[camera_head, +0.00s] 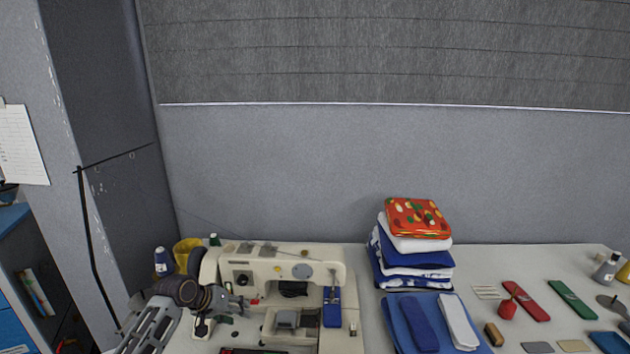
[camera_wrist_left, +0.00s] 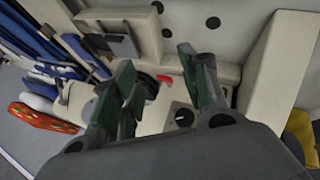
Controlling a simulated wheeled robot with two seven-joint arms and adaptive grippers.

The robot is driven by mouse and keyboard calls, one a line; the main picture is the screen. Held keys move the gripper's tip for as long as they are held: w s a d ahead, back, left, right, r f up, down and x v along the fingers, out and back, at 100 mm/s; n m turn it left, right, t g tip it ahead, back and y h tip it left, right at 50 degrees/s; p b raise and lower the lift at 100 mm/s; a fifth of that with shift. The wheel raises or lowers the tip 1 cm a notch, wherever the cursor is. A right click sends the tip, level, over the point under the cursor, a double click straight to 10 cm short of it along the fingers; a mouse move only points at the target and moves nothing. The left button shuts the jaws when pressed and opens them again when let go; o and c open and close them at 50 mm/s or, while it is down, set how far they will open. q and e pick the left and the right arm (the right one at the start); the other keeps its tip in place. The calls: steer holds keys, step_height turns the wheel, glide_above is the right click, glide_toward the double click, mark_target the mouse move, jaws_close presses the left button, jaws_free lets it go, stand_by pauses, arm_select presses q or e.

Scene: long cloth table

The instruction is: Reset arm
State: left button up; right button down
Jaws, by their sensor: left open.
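My left arm comes in from the lower left in the head view. Its gripper (camera_head: 236,304) is in front of the left part of a cream sewing machine (camera_head: 272,262). In the left wrist view the two dark green fingers of this gripper (camera_wrist_left: 160,88) are spread apart with nothing between them. The sewing machine (camera_wrist_left: 285,60) fills much of that view behind the fingers; whether they touch it I cannot tell. My right gripper is in neither view.
Blue and white folded cloths (camera_head: 458,320) lie in front. Red (camera_head: 525,300) and green (camera_head: 572,299) flat items lie further right. A yellow container (camera_head: 185,252) and blue spool (camera_head: 163,262) stand left.

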arm_select(q)
steer(key=shift+m+g+y, duration=0.4)
steer(key=shift+m+y, duration=0.1)
steer(key=shift+m, duration=0.4)
steer(key=s+d+f, duration=0.1)
steer(key=s, duration=0.1)
steer(key=s+d+f, duration=0.1)
steer(key=s+f, duration=0.1)
steer(key=s, duration=0.1)
steer(key=s+d+f, duration=0.1)
steer(key=s, duration=0.2)
steer(key=shift+s+d+f, duration=0.2)
steer(key=shift+s+f, duration=0.05)
steer(key=shift+f, duration=0.15)
steer(key=s+a+m+g+y, duration=0.15)
steer(key=s+y, duration=0.25)
steer(key=s, duration=2)
step_height(320, 180, down, 33)
steer(key=s, duration=0.2)
steer(key=s+a+f+g, duration=0.1)
steer(key=s+a+f, duration=0.1)
steer(key=s+f, duration=0.8)
steer(key=s+a+f+m+g, duration=0.1)
steer(key=s+f, duration=0.9)
steer(key=s, duration=0.2)
steer(key=shift+s+a, duration=0.2)
steer(key=shift+a, duration=0.2)
